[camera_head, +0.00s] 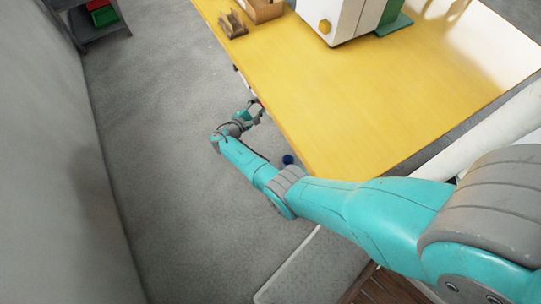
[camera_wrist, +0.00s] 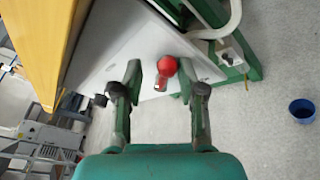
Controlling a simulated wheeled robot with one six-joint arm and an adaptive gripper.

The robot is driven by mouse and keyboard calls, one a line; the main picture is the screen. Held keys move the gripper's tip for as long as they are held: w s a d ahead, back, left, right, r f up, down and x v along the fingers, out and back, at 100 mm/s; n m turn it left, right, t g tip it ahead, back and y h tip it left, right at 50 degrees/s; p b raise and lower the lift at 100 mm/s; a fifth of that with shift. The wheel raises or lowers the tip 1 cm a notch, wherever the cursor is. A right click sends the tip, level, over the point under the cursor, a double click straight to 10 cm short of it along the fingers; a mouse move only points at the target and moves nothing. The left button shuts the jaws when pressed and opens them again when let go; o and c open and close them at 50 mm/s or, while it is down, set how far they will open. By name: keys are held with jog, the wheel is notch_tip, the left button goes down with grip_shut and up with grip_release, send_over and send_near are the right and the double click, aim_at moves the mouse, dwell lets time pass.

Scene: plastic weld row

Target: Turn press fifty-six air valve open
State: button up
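A red knob (camera_wrist: 166,67) with a short metal-coloured piece below it shows in the wrist view, in front of a pale panel (camera_wrist: 120,52) on a green frame. It appears between the two fingertips of my gripper (camera_wrist: 163,82), beyond or level with them; I cannot tell the depth or any contact. My gripper is open, its fingers wide apart. No label shows that names the valve. In the head view my gripper (camera_head: 256,110) is low beside the left edge of the yellow table (camera_head: 350,110), and the red knob is hidden there.
A blue cup (camera_head: 288,159) is on the grey floor; it also shows in the wrist view (camera_wrist: 302,110). A white machine (camera_head: 345,18) and a cardboard box (camera_head: 262,9) stand on the table. A pale pipe (camera_wrist: 228,24) runs near the knob. Open floor lies left of the table.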

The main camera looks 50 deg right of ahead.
jog(key=w+a+r+n+g+y, duration=0.3)
jog(key=a+r+n, duration=0.25)
jog(key=a, duration=0.35)
jog(key=s+a+f+m+t+y, duration=0.1)
jog(key=s+a+f+t+y, duration=0.25)
jog(key=s+f, duration=1.05)
jog(key=s+a+f+m+t+y, duration=0.1)
jog(key=s+a+t+y, duration=0.1)
jog(key=s, duration=0.4)
jog(key=s+a+f+m+t+y, duration=0.1)
jog(key=s+a+f+m+y, duration=0.1)
jog(key=s, duration=0.5)
jog(key=shift+a+t+y, duration=0.35)
jog(key=shift+a+y, duration=0.1)
jog(key=shift+a, duration=0.3)
jog(key=shift+s+f, duration=0.1)
